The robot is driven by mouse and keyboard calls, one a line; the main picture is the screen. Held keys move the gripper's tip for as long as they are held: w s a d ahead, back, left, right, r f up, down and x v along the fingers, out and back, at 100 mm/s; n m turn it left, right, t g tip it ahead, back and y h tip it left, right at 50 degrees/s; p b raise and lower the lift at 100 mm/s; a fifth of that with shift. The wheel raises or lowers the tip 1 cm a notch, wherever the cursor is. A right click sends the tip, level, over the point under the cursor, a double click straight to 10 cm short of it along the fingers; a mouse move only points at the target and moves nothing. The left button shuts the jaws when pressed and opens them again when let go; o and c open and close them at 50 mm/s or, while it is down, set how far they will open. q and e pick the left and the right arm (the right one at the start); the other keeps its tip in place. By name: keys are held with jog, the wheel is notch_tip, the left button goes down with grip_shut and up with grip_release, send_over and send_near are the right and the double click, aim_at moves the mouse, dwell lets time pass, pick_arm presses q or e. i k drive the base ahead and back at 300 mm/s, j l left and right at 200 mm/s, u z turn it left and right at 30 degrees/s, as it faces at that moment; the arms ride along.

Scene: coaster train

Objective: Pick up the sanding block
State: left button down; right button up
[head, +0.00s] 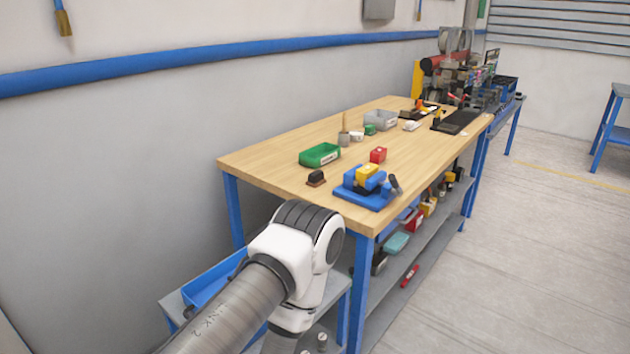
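A small dark brown and black block (316,178), which looks like the sanding block, sits on the wooden workbench (262,160) near its front left part. It lies in front of a green bin (320,155) and to the left of a blue fixture (362,192). It is small in the head view, so its details are hard to tell. One of my arms rises from the bottom of the view, its white joint in front of the bench's near end. Neither gripper is in view.
A lower shelf (400,262) holds several items. A small side table (345,285) stands before the bench. The floor (510,250) at right is clear.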

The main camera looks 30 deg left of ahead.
aim_at(316, 178)
jog(key=i+u, duration=0.15)
jog(key=u, duration=0.65)
